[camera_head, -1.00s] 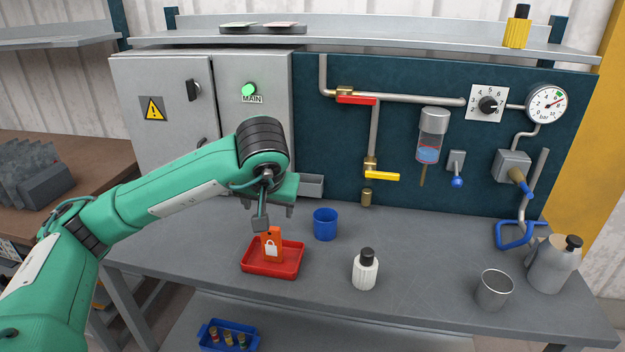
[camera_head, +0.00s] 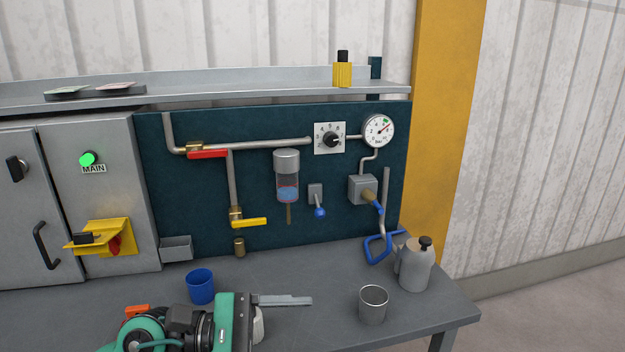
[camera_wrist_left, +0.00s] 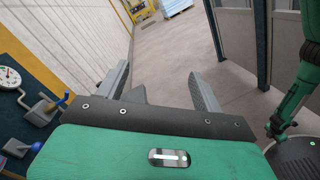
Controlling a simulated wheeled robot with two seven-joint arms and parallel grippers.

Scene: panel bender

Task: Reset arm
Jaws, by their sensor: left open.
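My left gripper (camera_head: 285,300) is low in the head view, over the front of the grey workbench (camera_head: 325,282), with its fingers pointing right. In the left wrist view its two fingers (camera_wrist_left: 163,88) stand apart with nothing between them. The floor lies beyond them. My right gripper is not in view; a green arm link of mine shows at the right edge of the wrist view.
A blue cup (camera_head: 201,287) stands behind my left arm. A steel cup (camera_head: 373,304) and a grey canister (camera_head: 415,264) stand to the gripper's right. An orange tag (camera_head: 137,311) is partly hidden by my arm. The valve panel (camera_head: 270,240) rises behind.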

